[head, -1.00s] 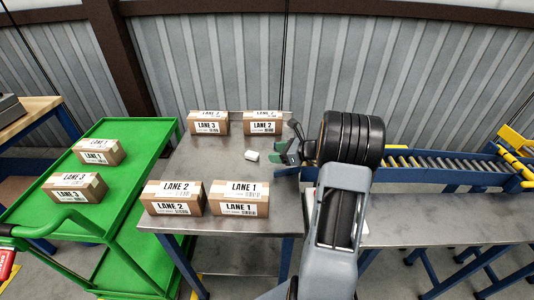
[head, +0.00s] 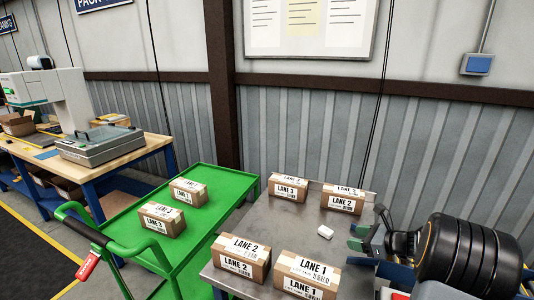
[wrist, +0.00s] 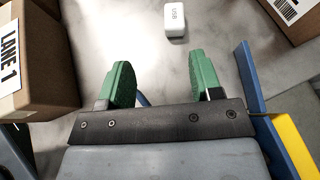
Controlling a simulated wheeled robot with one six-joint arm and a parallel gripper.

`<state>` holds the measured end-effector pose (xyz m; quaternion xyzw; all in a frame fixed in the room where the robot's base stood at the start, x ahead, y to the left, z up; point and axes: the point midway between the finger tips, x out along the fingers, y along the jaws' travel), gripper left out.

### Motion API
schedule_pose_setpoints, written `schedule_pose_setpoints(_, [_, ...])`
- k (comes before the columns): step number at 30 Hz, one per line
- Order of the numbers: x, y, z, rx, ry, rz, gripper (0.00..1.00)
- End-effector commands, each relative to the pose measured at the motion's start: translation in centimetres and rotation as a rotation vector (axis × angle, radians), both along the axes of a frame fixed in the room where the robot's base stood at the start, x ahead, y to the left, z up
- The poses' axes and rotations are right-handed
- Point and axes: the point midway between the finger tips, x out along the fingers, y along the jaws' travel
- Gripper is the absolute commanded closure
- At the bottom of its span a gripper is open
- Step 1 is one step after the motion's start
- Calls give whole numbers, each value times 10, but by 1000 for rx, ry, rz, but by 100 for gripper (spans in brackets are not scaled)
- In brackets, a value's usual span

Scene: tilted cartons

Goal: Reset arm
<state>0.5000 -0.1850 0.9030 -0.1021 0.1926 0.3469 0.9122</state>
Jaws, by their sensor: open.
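My gripper (head: 358,238) is at the right edge of the metal table (head: 285,222) in the head view, with my dark arm link behind it. In the wrist view its two green fingers (wrist: 158,84) stand apart with nothing between them. A small white box marked USB (wrist: 175,20) lies on the table just beyond the fingertips, and it also shows in the head view (head: 325,231). A LANE 1 carton (head: 306,274) stands at the table's front, and a LANE 1 carton shows at the left of the wrist view (wrist: 40,60).
More cartons stand on the table: LANE 2 (head: 241,257) in front, LANE 3 (head: 288,187) and LANE 2 (head: 342,199) behind. A green cart (head: 203,221) at left carries a LANE 1 carton (head: 188,192) and a LANE 3 carton (head: 162,219). A wooden bench (head: 120,148) stands farther left.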

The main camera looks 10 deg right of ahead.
Motion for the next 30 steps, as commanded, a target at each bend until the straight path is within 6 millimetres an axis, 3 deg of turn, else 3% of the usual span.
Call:
schedule_pose_setpoints(2, [-7, 33, 21, -113, -15, 127, 41])
schedule_pose_setpoints(6, [-43, 104, 53, -439, -76, 483, 41])
schedule_pose_setpoints(9, [-76, 142, 70, -680, -147, 756, 41])
schedule_pose_setpoints(12, [-112, 169, 85, -922, -239, 1029, 41])
schedule_pose_setpoints(16, [-152, 185, 101, -1213, -373, 1360, 41])
schedule_pose_setpoints(21, [-183, 190, 115, -1489, -516, 1662, 41])
schedule_pose_setpoints(30, [-198, 187, 122, -1668, -607, 1854, 41])
